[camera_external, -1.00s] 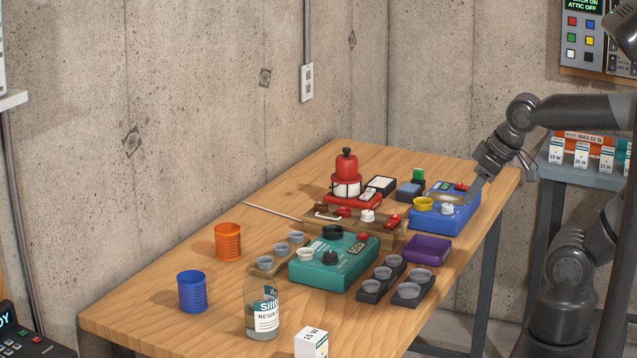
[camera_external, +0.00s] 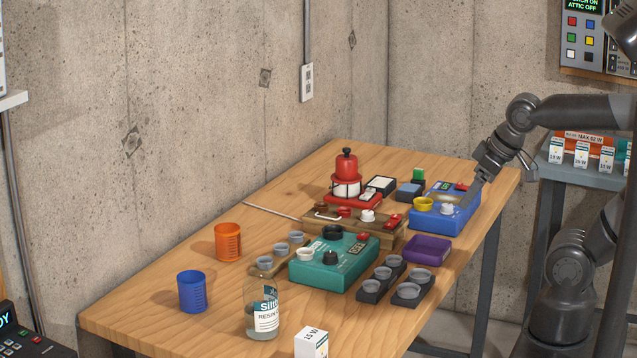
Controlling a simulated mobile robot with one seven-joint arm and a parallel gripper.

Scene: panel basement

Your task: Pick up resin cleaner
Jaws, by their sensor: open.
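My gripper (camera_external: 480,190) is at the far right end of the table, above or beside the blue device (camera_external: 432,220), well apart from the bottle. It is open; I see nothing held in it. Its fingertips are small and partly hard to make out against the blue device.
Near the bottle are a blue cup (camera_external: 192,293), an orange cup (camera_external: 228,243), a white box (camera_external: 311,344) and a teal device (camera_external: 318,274). The table's left front is clear.

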